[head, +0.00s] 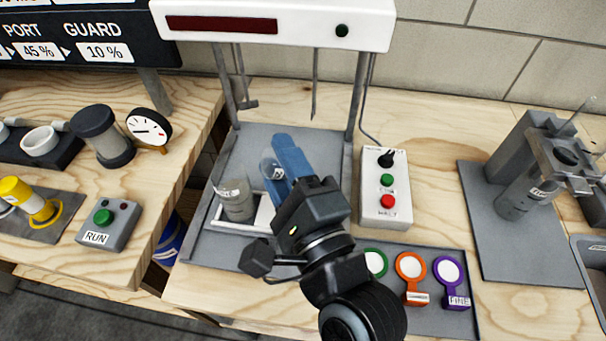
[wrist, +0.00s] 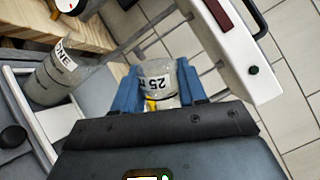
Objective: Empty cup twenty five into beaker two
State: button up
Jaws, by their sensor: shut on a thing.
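My gripper (head: 277,155) has blue fingers and is shut on a clear cup (head: 269,170), above the grey base of the white-topped frame. In the wrist view the cup (wrist: 157,72) sits between both fingers and its label reads 25, upside down in the picture. Its contents and exact tilt are hard to tell. A grey-filled beaker (head: 236,199) stands upright in a white tray, just left of the cup and apart from it. In the wrist view this beaker (wrist: 52,78) has a label that reads ONE. I cannot make out a beaker marked two.
A control box (head: 385,190) with green and red buttons stands right of the frame. Green, orange and purple ring-shaped items (head: 411,266) lie on a front mat. A grey device (head: 530,185) stands at the right. The frame's white top (head: 275,22) overhangs the work area.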

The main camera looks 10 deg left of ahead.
aim_at(275, 177)
jog(key=shift+s+r+m+p, duration=0.1)
jog(key=shift+s+m+p, duration=0.25)
jog(key=shift+s, duration=0.25)
jog(key=shift+s+d+r+h, duration=0.1)
jog(key=shift+s+h, duration=0.2)
jog(key=shift+s+m, duration=0.2)
jog(key=shift+m, duration=0.05)
jog(key=shift+s+f+m+t, duration=0.3)
jog(key=shift+s+f, duration=0.05)
jog(key=shift+f, duration=0.1)
dwell(0.3)
jog(key=shift+s+f+m, duration=0.2)
jog(key=shift+f+m, duration=0.05)
jog(key=shift+m, duration=0.05)
dwell(0.5)
jog(key=shift+s+d+r+m+t+h+p, duration=0.1)
jog(key=shift+s+d+m+t+h+p, duration=0.25)
jog(key=shift+m, duration=0.65)
dwell(1.5)
